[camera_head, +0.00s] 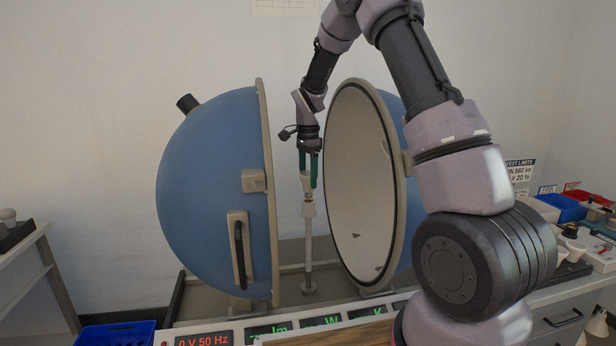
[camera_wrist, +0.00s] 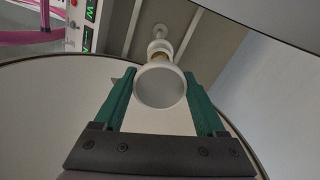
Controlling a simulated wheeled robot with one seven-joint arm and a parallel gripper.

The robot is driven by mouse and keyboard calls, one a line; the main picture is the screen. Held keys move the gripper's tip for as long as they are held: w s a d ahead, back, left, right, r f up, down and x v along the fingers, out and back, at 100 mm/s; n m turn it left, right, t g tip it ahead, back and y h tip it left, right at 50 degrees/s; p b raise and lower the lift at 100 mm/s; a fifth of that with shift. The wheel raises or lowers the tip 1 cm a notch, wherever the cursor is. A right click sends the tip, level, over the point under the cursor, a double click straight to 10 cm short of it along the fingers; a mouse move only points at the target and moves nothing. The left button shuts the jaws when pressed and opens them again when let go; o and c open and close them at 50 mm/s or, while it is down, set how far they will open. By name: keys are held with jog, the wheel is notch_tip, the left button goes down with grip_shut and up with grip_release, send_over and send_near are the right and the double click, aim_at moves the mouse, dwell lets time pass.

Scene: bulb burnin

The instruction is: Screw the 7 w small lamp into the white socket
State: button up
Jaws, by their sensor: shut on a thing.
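My gripper (camera_head: 309,181) points down between the two open halves of a blue sphere. Its green fingers are shut on a small white lamp (camera_head: 306,181), which also shows end-on between the fingers in the wrist view (camera_wrist: 160,86). The white socket (camera_head: 308,208) sits on top of an upright post, directly below the lamp. In the wrist view the socket (camera_wrist: 160,47) lies just beyond the lamp, with a brass-coloured part between them. The lamp looks upright and in line with the socket. I cannot tell how far its base is inside the socket.
The left sphere half (camera_head: 215,200) and the right half with its pale inside (camera_head: 358,185) stand close on both sides of my gripper. A display panel (camera_head: 290,328) reading "0 V 50 Hz" runs along the front. Bins and loose parts (camera_head: 575,235) lie at right.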

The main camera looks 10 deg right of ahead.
jog(key=shift+f, duration=0.95)
jog(key=o, duration=1.3)
jog(key=shift+r, duration=0.1)
